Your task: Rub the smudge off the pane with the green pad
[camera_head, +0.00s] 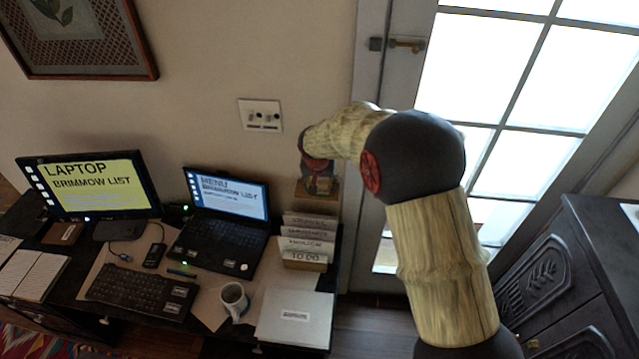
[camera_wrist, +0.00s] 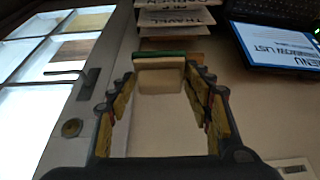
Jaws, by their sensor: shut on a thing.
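My gripper (camera_head: 318,182) is in front of the wall, above the desk and left of the glazed door. In the wrist view my gripper (camera_wrist: 160,78) is shut on a pale block with a thin green face, the green pad (camera_wrist: 165,55), at its fingertips. The pad is apart from the glass. The door's panes (camera_head: 480,65) are bright white in the head view; panes (camera_wrist: 38,82) also show at the left of the wrist view. I cannot make out a smudge on any visible pane. My arm hides part of the door.
The desk holds a monitor (camera_head: 90,185), a laptop (camera_head: 225,200), a mug (camera_head: 233,299), a grey closed box (camera_head: 295,317) and a labelled card rack (camera_head: 305,245). A door handle (camera_head: 407,45) sticks out at the door's left edge. A dark carved cabinet (camera_head: 570,285) stands right.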

